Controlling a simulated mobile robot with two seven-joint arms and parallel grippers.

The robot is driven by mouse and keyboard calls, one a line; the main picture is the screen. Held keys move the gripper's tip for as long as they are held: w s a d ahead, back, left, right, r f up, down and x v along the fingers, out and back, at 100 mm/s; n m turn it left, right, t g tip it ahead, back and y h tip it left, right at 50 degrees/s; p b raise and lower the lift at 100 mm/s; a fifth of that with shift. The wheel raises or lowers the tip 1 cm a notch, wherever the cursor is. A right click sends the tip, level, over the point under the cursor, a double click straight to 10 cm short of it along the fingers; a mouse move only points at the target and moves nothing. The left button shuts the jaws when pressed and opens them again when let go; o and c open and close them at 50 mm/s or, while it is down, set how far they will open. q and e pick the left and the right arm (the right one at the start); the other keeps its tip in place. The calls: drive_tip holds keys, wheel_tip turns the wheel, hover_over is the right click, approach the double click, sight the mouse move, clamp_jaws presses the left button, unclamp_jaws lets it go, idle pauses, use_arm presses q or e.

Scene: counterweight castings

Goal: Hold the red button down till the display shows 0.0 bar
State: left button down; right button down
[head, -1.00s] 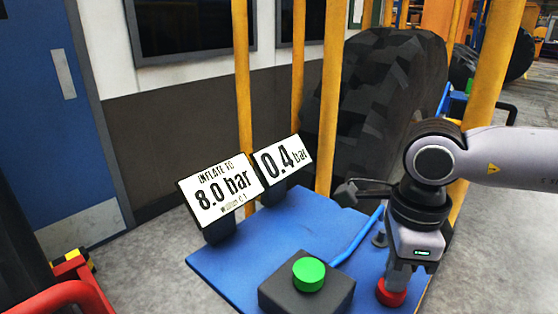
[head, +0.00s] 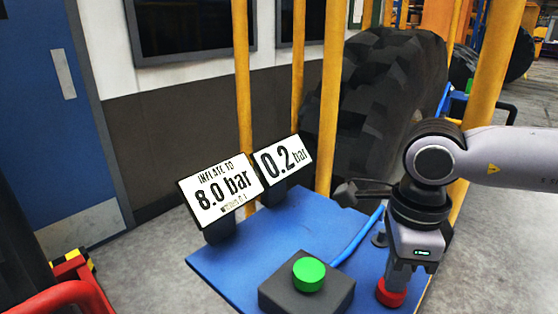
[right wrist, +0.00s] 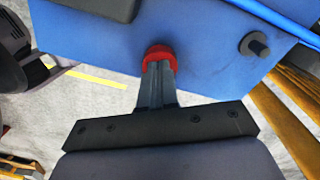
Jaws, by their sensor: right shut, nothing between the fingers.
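The red button (head: 391,295) stands at the right front of the blue panel (head: 240,255). My right gripper (head: 396,278) is shut and empty, and its fingertips rest on top of the button. The button also shows in the right wrist view (right wrist: 158,54), at the tips of the shut fingers (right wrist: 157,70). The display (head: 283,160) at the back of the panel reads 0.2 bar. My left gripper is not in view.
A green button (head: 309,273) on a dark box (head: 290,297) stands left of the red one. A sign (head: 221,190) reads "INFLATE TO 8.0 bar". A blue hose (head: 358,237) runs across the panel. A large tyre (head: 385,105) stands behind yellow posts (head: 332,100).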

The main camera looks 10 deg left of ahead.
idle(0.3)
drive_tip(key=shift+r+p, duration=0.7)
drive_tip(key=shift+r, duration=0.5)
wheel_tip(320, 180, up, 5)
drive_tip(key=p, duration=0.3)
idle(0.6)
